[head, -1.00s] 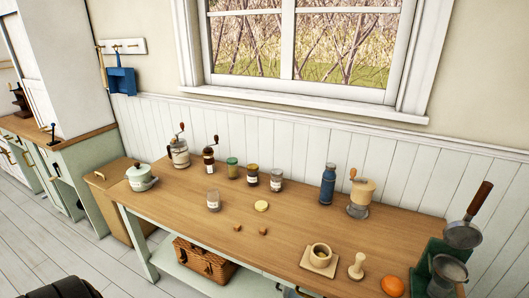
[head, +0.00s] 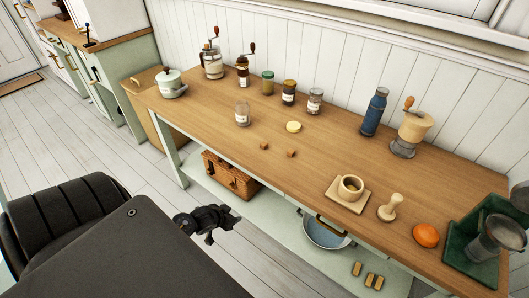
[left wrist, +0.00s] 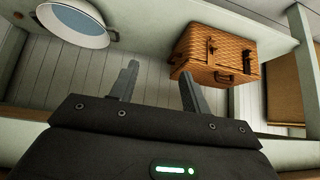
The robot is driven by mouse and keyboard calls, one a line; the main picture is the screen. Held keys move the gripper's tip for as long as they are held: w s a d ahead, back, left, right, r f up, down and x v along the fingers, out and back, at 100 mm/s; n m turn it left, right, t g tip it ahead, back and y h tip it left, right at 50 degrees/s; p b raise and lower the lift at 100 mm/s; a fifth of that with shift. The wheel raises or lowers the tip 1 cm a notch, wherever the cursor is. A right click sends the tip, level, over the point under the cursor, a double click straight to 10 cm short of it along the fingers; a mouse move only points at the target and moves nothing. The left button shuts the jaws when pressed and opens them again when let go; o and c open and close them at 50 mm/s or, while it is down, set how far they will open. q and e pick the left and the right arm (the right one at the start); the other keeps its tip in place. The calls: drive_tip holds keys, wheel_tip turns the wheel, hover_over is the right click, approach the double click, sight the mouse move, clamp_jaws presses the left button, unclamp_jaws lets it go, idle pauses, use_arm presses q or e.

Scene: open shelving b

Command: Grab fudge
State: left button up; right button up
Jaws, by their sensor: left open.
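Two small brown cubes, which look like the fudge (head: 264,146), lie on the wooden tabletop (head: 220,135) near its front edge, a little apart. The second fudge cube (head: 291,153) is to the right of the first. My left gripper (head: 226,222) is in front of the table, lower left of the cubes and apart from them. In the left wrist view its two fingers (left wrist: 158,75) are spread with nothing between them. That view shows the lower shelf area, not the cubes. My right gripper is not in view.
A glass jar (head: 243,114) and a yellow lid (head: 293,127) stand near the cubes. A cup on a square saucer (head: 342,200) is to the right. Below are a wicker basket (head: 231,176) and a basin (head: 326,232). Several jars and grinders line the back.

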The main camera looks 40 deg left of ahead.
use_arm(q)
drive_tip(key=w+r+t+b, duration=0.1)
drive_tip(key=w+r, duration=0.1)
drive_tip(key=r, duration=0.5)
drive_tip(key=w+d+r+t+b, duration=0.1)
drive_tip(key=w+r+t, duration=0.1)
drive_tip(key=r, duration=0.6)
drive_tip(key=w+r+m+t+b, duration=0.1)
drive_tip(key=w+r, duration=0.2)
drive_tip(key=r, duration=0.4)
drive_tip(key=shift+d+r+t+h+b, duration=0.15)
drive_tip(key=shift+t+h+b, duration=0.15)
drive_tip(key=shift+b, duration=0.05)
drive_tip(key=t, duration=0.1)
approach(263, 144)
drive_tip(key=w, duration=0.1)
drive_tip(key=w+a+f, duration=0.1)
drive_tip(key=shift+w+f+h, duration=0.1)
drive_tip(key=shift+w+h, duration=0.25)
drive_tip(key=shift+h, duration=0.05)
drive_tip(key=shift+w+f, duration=0.1)
drive_tip(key=shift+w, duration=0.25)
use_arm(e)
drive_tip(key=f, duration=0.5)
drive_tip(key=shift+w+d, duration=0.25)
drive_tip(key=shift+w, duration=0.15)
